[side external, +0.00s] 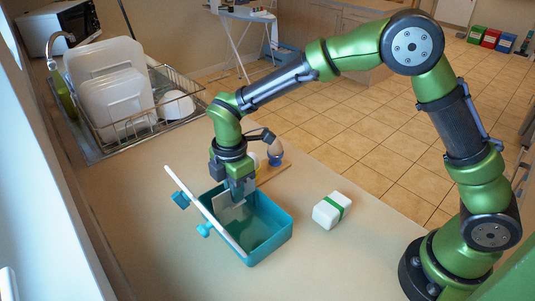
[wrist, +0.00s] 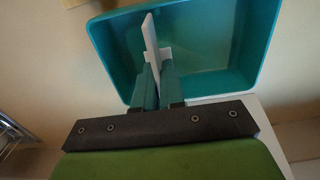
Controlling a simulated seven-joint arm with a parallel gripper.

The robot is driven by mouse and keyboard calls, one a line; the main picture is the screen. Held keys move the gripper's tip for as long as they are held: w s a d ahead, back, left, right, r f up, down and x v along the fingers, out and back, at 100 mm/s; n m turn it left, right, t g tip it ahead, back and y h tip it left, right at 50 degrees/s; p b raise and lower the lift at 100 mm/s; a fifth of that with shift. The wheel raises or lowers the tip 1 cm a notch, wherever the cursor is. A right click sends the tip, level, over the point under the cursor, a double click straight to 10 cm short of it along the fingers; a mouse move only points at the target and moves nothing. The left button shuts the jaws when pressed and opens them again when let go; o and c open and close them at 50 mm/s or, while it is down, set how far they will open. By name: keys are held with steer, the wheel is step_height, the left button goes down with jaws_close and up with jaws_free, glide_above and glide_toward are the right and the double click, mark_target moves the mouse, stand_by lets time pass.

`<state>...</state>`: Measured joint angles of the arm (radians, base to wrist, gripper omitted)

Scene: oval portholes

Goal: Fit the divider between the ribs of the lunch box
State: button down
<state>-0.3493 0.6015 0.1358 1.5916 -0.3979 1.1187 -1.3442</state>
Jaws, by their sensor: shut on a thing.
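The teal lunch box (side external: 272,247) stands open on the counter. A white lid-like strip (side external: 183,185) with teal tabs runs along its left side, seen almost edge-on. My gripper (side external: 239,197) points down over the box's far left part, shut on the white divider (side external: 226,216). The divider also shows in the wrist view (wrist: 150,38), upright and edge-on between the fingertips (wrist: 158,80), over or within the lunch box (wrist: 218,48). Whether it touches the floor or walls of the box I cannot tell. The ribs cannot be made out in either view.
A white block with a green band (side external: 326,214) lies right of the lunch box. A dish rack (side external: 140,128) with white containers is at the back left. The front counter is clear.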

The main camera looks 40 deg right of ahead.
steer(key=shift+f, duration=2.65)
stand_by(0.9)
steer(key=c, duration=0.8)
jaws_free()
steer(key=shift+o, duration=0.2)
steer(key=shift+r, duration=0.1)
steer(key=shift+r, duration=3.4)
